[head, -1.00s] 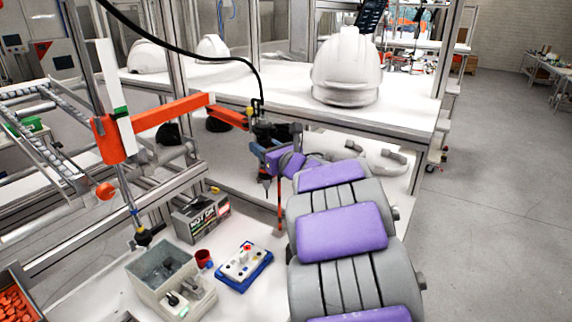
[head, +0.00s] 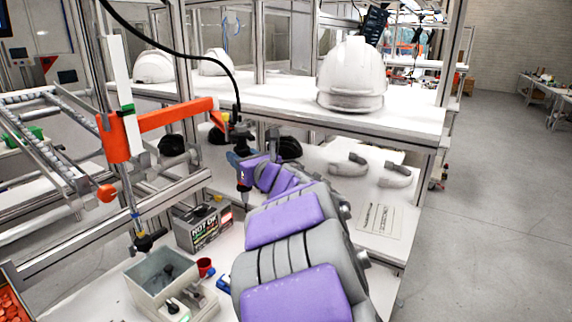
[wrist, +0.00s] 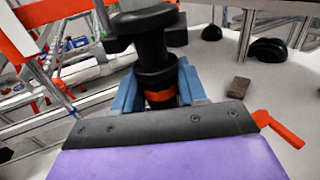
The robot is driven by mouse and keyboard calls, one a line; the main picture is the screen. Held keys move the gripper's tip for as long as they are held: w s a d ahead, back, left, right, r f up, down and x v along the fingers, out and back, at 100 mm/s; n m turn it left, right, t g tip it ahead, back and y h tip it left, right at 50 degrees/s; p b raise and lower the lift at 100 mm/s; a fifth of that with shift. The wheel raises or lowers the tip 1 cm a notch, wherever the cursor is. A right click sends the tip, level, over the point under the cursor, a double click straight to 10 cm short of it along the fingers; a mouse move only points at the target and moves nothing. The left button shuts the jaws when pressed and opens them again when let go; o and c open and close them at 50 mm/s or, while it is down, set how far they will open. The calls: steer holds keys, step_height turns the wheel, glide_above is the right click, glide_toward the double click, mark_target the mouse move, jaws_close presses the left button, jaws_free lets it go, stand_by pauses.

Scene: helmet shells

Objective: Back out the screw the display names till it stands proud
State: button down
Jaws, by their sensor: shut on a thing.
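My gripper (head: 246,168) is shut on a dark power screwdriver (head: 239,134), which hangs upright from an orange jointed arm (head: 175,113). In the wrist view the blue fingers grip the black driver body (wrist: 156,58), with an orange band between them. Its tip points down, in the air above the bench. Of the blue fixture (head: 224,285) only an edge shows. My arm hides the rest, and no screw is visible.
A grey bin (head: 160,282) and a small red cup (head: 205,267) stand at the front left of the bench. White helmets (head: 351,75) sit on the shelf behind. A plate with slots (head: 379,220) lies on the right.

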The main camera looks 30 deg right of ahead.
mark_target(246, 201)
steer(key=shift+d+f, duration=0.1)
steer(key=shift+d, duration=0.5)
step_height(246, 201, down, 8)
steer(key=shift+f+b, duration=0.15)
steer(key=shift+b, duration=0.6)
steer(key=shift+d+f, duration=0.15)
steer(key=shift+f, duration=0.35)
steer(key=shift+a, duration=0.7)
steer(key=shift+d, duration=0.1)
steer(key=shift+f, duration=0.1)
steer(key=shift+f, duration=3.5)
